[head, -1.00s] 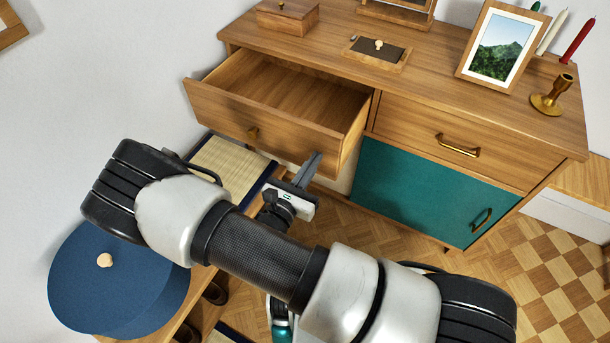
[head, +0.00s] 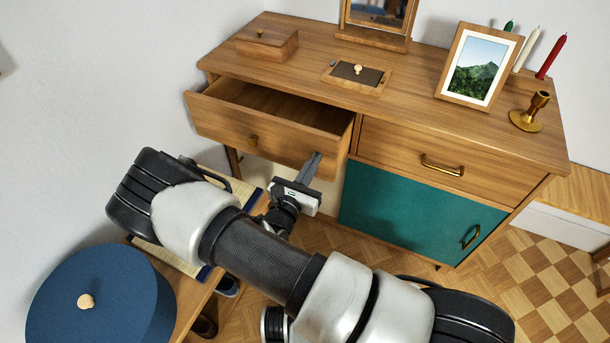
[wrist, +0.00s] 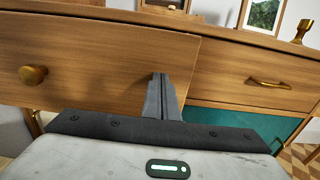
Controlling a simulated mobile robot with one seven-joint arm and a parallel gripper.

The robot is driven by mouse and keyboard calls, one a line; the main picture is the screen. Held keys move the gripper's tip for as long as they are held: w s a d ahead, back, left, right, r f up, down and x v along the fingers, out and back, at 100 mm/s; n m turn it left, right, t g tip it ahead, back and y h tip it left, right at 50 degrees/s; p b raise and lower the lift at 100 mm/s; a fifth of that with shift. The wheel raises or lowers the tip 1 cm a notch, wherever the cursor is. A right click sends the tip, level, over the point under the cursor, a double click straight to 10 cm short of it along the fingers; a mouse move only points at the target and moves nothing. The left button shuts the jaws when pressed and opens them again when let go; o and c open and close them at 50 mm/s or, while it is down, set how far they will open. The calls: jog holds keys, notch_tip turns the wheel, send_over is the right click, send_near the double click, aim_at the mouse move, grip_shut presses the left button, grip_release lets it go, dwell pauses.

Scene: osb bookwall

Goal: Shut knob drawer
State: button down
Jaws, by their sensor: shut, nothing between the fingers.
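The knob drawer (head: 240,130) is the upper left drawer of the wooden sideboard, with a round brass knob (head: 253,140). It stands partly open, and its empty-looking inside shows from above. My gripper (head: 316,158) is shut and empty, with its fingertips at the right part of the drawer front. In the wrist view the fingers (wrist: 160,80) point at the drawer front (wrist: 100,60), right of the knob (wrist: 33,75). They look to be touching or very close to it; I cannot tell which.
A closed drawer with a bar handle (head: 442,166) and a teal door (head: 410,212) are to the right. On top stand a wooden box (head: 267,43), a picture frame (head: 444,80) and a brass candlestick (head: 530,112). A bench with a blue round box (head: 100,300) is at the lower left.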

jog(key=x, duration=1.3)
jog(key=shift+w+d, duration=0.2)
jog(key=shift+w, duration=0.3)
jog(key=shift+w+d+r, duration=0.1)
jog(key=shift+w+r, duration=0.05)
jog(key=shift+r, duration=0.05)
